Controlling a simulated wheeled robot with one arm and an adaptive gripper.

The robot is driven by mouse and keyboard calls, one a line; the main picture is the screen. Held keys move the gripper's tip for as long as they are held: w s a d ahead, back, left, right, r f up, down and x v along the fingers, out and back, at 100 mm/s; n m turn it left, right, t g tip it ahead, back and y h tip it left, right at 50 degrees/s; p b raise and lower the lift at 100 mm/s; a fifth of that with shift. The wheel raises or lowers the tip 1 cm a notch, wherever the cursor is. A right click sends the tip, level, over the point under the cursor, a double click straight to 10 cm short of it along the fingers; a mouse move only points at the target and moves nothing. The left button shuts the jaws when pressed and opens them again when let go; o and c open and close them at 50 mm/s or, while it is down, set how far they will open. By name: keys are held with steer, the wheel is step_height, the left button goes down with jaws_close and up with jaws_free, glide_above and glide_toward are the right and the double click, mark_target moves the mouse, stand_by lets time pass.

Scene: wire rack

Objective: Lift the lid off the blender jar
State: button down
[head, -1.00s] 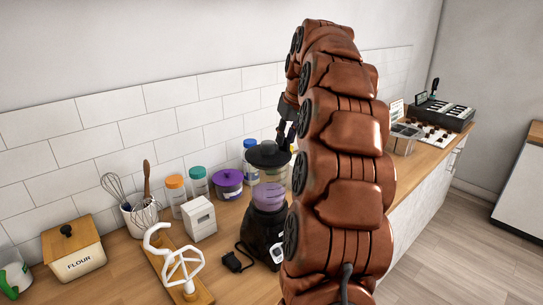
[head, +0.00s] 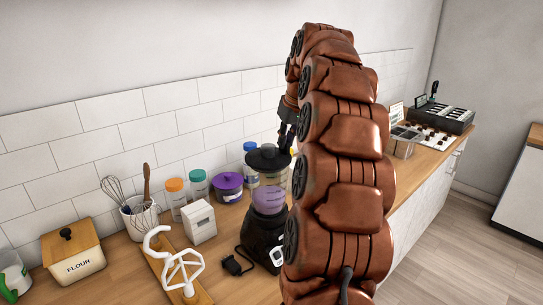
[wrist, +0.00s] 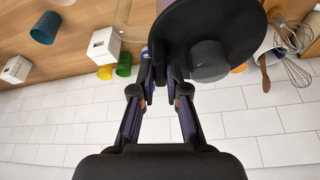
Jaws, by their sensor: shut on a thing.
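The blender (head: 262,238) stands on the counter with a dark base. Its clear jar (head: 268,199) has purple contents. The round black lid (head: 267,158) is level over the jar's mouth; I cannot tell whether there is a gap under its rim. In the wrist view the lid (wrist: 238,25) fills the upper middle, with its grey-black knob facing the camera. My gripper (wrist: 162,78) is shut on the lid near its edge; the exact contact is partly hidden. In the head view my gripper (head: 286,130) comes down at the lid's right side, and my arm hides what is behind it.
Left of the blender stand a white box (head: 199,222), a purple pot (head: 228,186), lidded jars (head: 175,195), a whisk crock (head: 142,218), a wooden stand with a white beater (head: 182,272) and a flour box (head: 75,255). A plug (head: 236,264) lies beside the base. A metal container (head: 403,146) is at right.

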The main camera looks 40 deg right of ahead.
steer(key=shift+r+p, duration=0.6)
steer(key=shift+r, duration=1.3)
stand_by(1.8)
steer(key=shift+r+p, duration=0.55)
steer(key=shift+r, duration=1.9)
